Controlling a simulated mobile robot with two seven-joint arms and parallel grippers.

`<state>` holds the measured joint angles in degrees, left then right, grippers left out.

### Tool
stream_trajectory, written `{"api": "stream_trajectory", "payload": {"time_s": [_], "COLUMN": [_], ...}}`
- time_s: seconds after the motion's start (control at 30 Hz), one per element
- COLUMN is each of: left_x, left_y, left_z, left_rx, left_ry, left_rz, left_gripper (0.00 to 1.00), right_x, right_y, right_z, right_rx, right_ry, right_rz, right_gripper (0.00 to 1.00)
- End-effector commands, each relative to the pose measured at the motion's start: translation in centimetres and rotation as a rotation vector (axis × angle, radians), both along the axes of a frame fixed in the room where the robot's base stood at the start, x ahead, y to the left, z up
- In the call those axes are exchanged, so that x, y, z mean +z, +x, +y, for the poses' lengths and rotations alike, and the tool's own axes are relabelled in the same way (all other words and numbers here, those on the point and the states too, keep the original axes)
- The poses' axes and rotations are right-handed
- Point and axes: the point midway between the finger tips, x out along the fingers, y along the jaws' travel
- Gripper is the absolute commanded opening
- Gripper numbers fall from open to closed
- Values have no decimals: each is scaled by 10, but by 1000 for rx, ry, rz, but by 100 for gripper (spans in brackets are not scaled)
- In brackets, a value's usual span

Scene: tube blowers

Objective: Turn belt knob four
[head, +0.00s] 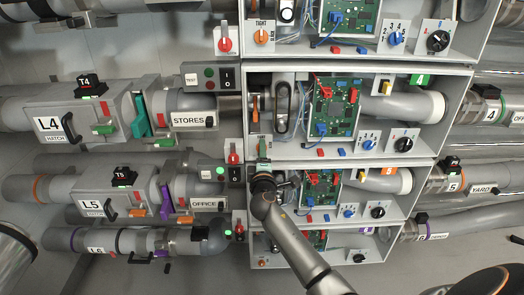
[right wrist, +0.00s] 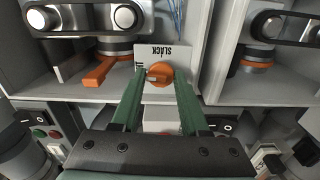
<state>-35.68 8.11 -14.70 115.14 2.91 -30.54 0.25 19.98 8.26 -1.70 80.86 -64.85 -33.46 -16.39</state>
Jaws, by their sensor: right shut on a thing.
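Belt knob four is a small orange knob (right wrist: 159,75) on a white plate lettered SLACK, at the lower front left of the row-four box. My right gripper (right wrist: 158,88) has its green fingers on either side of the knob and is shut on it. The knob's grey pointer appears to lie toward the left in the right wrist view. In the head view my right gripper (head: 263,148) reaches up to this plate from below and hides the knob. My left gripper is not in view.
A red switch (head: 234,157) sits close left of the gripper. The row-four box (head: 436,135) holds a circuit board (head: 335,108) and a blue dial (head: 368,145). The row-five box (head: 406,205) lies directly below, behind my right arm. An orange lever (right wrist: 100,72) is inside the box.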

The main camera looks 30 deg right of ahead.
Motion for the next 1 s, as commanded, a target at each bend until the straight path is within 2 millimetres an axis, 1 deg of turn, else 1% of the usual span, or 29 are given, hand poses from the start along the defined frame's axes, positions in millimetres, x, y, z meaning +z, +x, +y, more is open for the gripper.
{"api": "stream_trajectory", "payload": {"time_s": [0.03,0.23,0.7,0.73,0.83,1.0], "left_x": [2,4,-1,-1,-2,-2], "left_y": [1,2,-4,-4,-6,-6], "left_z": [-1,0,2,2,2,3], "left_rx": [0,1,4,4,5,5], "left_ry": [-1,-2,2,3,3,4], "left_rz": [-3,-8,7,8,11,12], "left_gripper": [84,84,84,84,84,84], "right_x": [3,3,3,3,2,1], "right_y": [1,1,1,1,1,0], "right_z": [0,0,0,0,0,0], "right_rx": [2,2,2,2,1,1], "right_ry": [-19,-57,-68,-68,-67,-65], "right_rz": [6,29,35,35,35,36], "right_gripper": [0,0,0,47,57,57]}}
